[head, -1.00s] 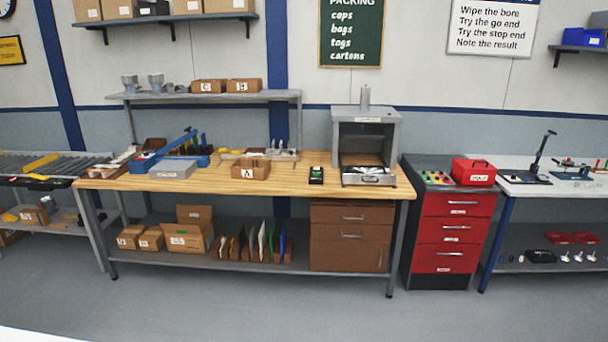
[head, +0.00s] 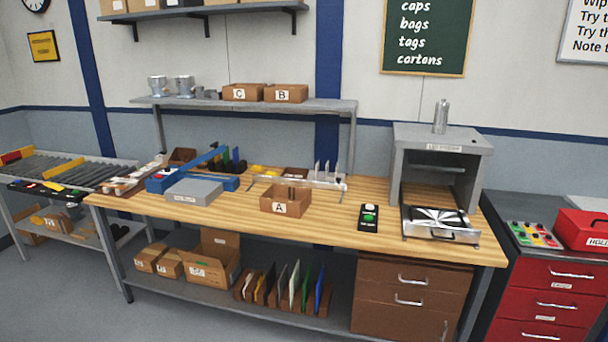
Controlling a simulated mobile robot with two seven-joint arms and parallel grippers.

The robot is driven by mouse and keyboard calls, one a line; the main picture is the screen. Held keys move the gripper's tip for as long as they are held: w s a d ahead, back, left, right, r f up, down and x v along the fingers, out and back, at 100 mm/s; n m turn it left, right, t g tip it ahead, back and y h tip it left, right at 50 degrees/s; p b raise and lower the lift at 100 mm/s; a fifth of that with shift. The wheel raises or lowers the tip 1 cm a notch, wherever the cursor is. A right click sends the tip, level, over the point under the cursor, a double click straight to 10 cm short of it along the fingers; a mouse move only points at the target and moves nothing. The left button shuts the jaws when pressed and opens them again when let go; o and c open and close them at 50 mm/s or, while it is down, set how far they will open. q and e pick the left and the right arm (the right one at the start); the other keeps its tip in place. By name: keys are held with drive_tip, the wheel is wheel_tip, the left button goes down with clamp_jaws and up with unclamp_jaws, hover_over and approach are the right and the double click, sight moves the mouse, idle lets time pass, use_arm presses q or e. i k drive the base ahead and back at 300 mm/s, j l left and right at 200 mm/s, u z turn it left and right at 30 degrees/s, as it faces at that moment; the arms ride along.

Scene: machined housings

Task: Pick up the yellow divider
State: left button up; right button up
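No thing in the head view can be told for certain as the yellow divider. A flat yellow bar (head: 63,168) lies across the grey roller conveyor (head: 100,172) at the left. Neither of my grippers is in view.
The wooden bench (head: 330,212) carries an open carton A (head: 284,204), a grey box (head: 194,191), a black device (head: 368,217) and a grey cabinet (head: 440,150). Cartons (head: 212,265) fill the lower shelf's left. A red drawer unit (head: 550,290) stands right. Grey floor (head: 60,290) is clear in front.

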sight(260, 280)
drive_tip(key=i+l+u, duration=0.15)
drive_tip(key=i+u, duration=0.2)
drive_tip(key=i, duration=0.15)
drive_tip(key=i+l+u, duration=0.35)
drive_tip(key=i, duration=0.15)
